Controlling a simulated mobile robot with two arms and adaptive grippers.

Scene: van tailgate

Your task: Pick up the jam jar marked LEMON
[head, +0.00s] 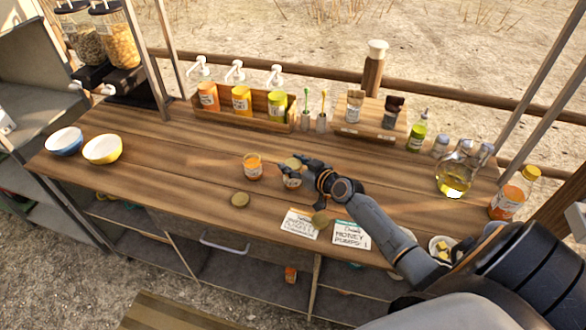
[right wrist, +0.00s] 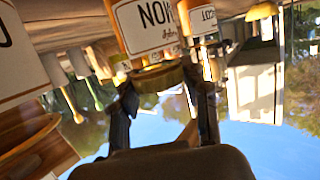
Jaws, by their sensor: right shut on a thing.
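A jam jar (head: 291,182) with a gold lid stands near the middle of the wooden counter, between the fingers of my right gripper (head: 291,169). The gripper is shut on it. In the right wrist view the jar (right wrist: 150,25) appears upside down, its gold lid between the fingertips (right wrist: 165,92). Its white label shows inverted letters that read MON; the rest is cut off. A second, orange jar (head: 253,168) stands just left of it. My left gripper is not in view.
Loose round lids lie on the counter (head: 240,199) and beside two written cards (head: 300,224). Pump bottles in a wooden box (head: 262,123) stand behind. Oil bottles (head: 455,178) stand at right, bowls (head: 102,149) at left. The counter between bowls and jars is clear.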

